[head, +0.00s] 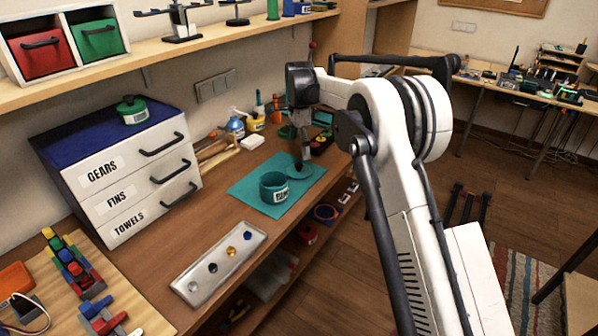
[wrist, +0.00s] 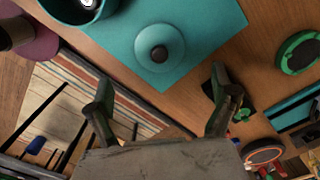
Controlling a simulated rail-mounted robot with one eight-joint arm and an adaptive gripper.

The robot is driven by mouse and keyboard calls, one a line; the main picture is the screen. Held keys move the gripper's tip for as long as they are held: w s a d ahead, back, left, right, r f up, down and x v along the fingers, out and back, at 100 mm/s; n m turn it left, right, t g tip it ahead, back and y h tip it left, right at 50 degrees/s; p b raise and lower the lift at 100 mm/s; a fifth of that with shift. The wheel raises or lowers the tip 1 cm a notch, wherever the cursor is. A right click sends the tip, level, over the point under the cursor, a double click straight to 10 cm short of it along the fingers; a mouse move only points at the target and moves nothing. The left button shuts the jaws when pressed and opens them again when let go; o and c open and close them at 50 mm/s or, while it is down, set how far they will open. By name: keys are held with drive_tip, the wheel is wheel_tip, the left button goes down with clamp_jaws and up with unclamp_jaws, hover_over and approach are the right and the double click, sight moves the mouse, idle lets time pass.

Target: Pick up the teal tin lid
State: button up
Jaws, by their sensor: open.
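The teal tin lid (wrist: 160,50) lies flat on a teal mat (wrist: 218,22), with a dark round knob at its centre. In the head view the lid (head: 299,171) is partly hidden behind my gripper (head: 304,165), which points down over it. In the wrist view my gripper (wrist: 160,105) is open and empty, its two fingers apart, with the lid ahead of them in the picture. The open teal tin (head: 273,188) with a white label stands on the mat beside the lid; its rim also shows at the top left of the wrist view (wrist: 70,10).
A drawer cabinet (head: 120,175) stands to the left with a green lidded tin (head: 132,110) on top. A metal tray (head: 219,264) with small round parts lies in front. A green round lid (wrist: 297,52) is at the wrist view's right. Bottles stand behind the mat.

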sight(299, 165)
wheel_tip(299, 165, down, 9)
drive_tip(key=shift+a, duration=0.1)
drive_tip(key=c, duration=1.3)
drive_tip(key=shift+o, duration=0.2)
drive_tip(key=shift+r, duration=0.1)
